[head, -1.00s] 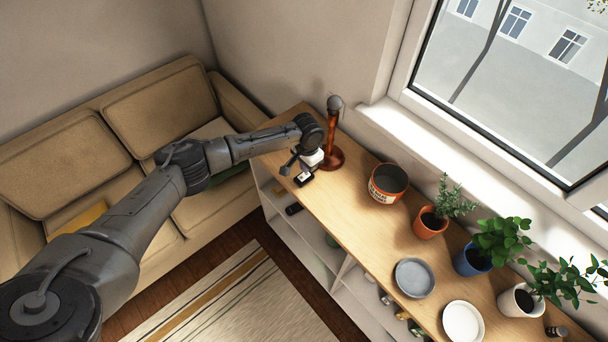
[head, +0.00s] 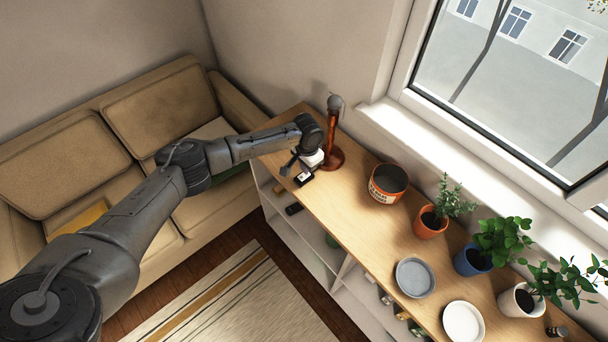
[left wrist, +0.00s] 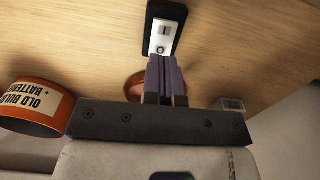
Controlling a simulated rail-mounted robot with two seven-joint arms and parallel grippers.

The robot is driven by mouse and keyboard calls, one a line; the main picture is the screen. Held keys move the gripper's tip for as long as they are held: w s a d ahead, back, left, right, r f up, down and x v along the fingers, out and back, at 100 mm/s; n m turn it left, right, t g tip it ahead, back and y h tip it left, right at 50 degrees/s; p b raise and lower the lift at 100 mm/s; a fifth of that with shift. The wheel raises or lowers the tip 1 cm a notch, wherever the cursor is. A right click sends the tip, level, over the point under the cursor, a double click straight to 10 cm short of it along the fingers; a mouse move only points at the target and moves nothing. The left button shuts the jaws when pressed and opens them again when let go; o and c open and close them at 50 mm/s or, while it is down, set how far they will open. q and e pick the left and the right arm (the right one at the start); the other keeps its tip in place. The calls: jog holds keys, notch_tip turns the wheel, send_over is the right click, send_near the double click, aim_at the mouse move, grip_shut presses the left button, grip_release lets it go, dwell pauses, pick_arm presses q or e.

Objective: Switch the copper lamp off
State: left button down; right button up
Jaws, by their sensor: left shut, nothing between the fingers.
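The copper lamp (head: 331,142) stands upright at the far end of the wooden shelf top, with a round base and a grey head that shows no glow. A small black-and-white switch box (head: 303,178) lies beside its base. In the left wrist view the switch box (left wrist: 163,30) has a white face with a round button. My left gripper (left wrist: 163,62) is shut and empty, its fingertips close to the button end; I cannot tell whether they touch. Part of the copper-coloured base (left wrist: 133,86) shows behind the fingers. My right gripper is out of view.
An orange bin (head: 388,184) labelled for old bulbs and batteries stands right of the lamp. Potted plants (head: 432,222), a grey dish (head: 415,278) and a white dish (head: 463,322) stand farther along. The wall and window sill (head: 450,150) run behind. A sofa (head: 100,140) is at left.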

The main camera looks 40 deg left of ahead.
pick_arm(q)
jog(key=shift+f, duration=0.45)
jog(key=shift+f+b, duration=0.35)
jog(key=shift+f, duration=0.3)
dwell(0.5)
notch_tip(320, 180, up, 7)
jog(key=p, duration=0.7)
jog(key=shift+p, duration=0.35)
dwell(0.5)
